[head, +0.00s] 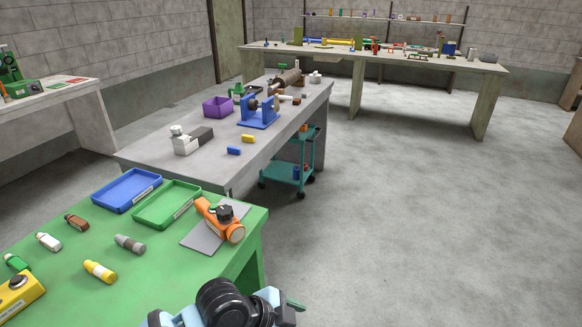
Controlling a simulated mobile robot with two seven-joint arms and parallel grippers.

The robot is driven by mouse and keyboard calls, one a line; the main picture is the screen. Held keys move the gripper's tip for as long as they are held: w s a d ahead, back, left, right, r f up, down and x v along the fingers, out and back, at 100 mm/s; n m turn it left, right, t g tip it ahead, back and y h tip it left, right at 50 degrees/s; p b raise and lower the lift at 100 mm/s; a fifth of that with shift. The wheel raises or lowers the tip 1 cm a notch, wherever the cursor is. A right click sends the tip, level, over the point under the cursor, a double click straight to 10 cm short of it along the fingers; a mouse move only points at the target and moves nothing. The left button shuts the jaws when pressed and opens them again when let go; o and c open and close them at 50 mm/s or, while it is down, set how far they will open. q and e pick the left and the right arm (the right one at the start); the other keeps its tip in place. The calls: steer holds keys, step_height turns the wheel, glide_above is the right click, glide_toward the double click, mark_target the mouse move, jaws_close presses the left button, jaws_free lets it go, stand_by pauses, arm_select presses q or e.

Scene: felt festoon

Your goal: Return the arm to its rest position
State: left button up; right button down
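Part of one of my arms (232,303), light blue with a large black joint, shows at the bottom edge of the head view, just off the near right corner of the green table (150,235). I cannot tell which arm it is. A small dark green piece (295,306) shows at its right end, and I cannot tell what it is. No gripper fingertips can be made out, and the rest of the arm is cut off by the frame.
A grey bench (215,169) stands behind. The floor (410,220) at right is clear.

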arm_select(q)
steer(key=s+a+f+n+t+y, duration=0.1)
steer(key=s+a+f+n+t, duration=0.4)
steer(key=s+a+f+n, duration=0.5)
steer(key=s+a+f+n+t+y+p, duration=0.1)
steer(key=s+a+f+n+y, duration=0.4)
steer(key=s+a, duration=0.6)
step_height(320, 180, down, 2)
steer(key=shift+s+a+f+n, duration=0.1)
steer(key=shift+s+a+n, duration=0.2)
steer(key=shift+s, duration=0.9)
arm_select(e)
steer(key=shift+w+d+r+t, duration=0.1)
steer(key=shift+w+r+t, duration=0.05)
steer(key=shift+w+r, duration=0.35)
steer(key=shift+w+d+r+t, duration=0.15)
steer(key=shift+w+r, duration=0.1)
steer(key=shift+r, duration=0.35)
